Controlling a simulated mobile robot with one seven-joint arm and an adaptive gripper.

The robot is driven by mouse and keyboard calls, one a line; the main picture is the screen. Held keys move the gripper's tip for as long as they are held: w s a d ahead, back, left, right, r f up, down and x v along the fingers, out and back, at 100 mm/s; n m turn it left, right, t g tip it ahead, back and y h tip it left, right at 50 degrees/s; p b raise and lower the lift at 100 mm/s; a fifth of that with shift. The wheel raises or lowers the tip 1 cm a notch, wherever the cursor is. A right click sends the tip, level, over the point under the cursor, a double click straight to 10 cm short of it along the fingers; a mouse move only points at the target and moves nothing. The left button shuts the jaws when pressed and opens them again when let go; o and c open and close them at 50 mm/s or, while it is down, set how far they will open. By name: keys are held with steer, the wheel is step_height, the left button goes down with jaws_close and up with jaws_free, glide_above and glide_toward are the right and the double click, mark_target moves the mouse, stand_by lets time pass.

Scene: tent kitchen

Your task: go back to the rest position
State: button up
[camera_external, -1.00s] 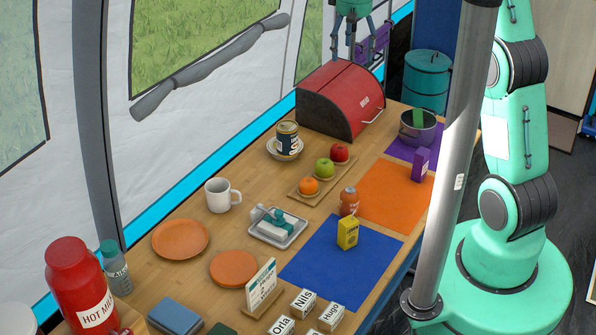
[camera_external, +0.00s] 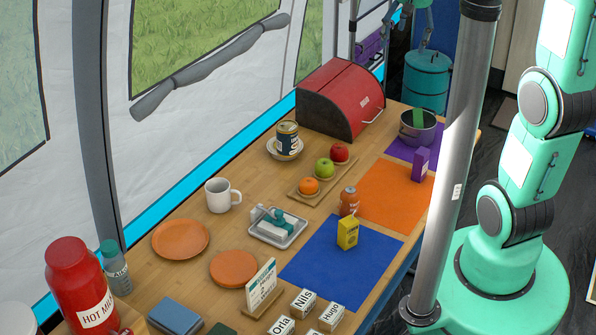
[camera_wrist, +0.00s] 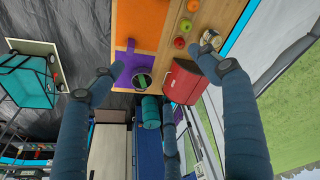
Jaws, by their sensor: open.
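My gripper (camera_wrist: 157,78) is open in the wrist view, its dark blue fingers spread wide with nothing between them. It is high above the far end of the table, and the red bread bin and the pot show far below its fingers. In the external view only a small part of my gripper (camera_external: 424,22) shows at the top edge, above the teal canister; the rest is cut off by the frame. My green arm stands at the right, beyond the grey pole.
The wooden table holds a red bread bin (camera_external: 342,98), a pot (camera_external: 431,133), fruit on a board, a can in a bowl (camera_external: 286,154), a mug (camera_external: 220,196), orange plates and name blocks. A teal canister (camera_external: 427,83) stands behind. A grey pole (camera_external: 458,150) rises beside my arm.

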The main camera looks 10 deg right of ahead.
steer(key=s+d+f+m+t+b, duration=0.1)
steer(key=s+d, duration=0.1)
steer(key=s, duration=0.9)
steer(key=s+d+f+m+t+b, duration=0.1)
steer(key=s+d, duration=0.2)
steer(key=s, duration=0.9)
steer(key=shift+s+d+t, duration=0.15)
steer(key=shift+d+t, duration=0.15)
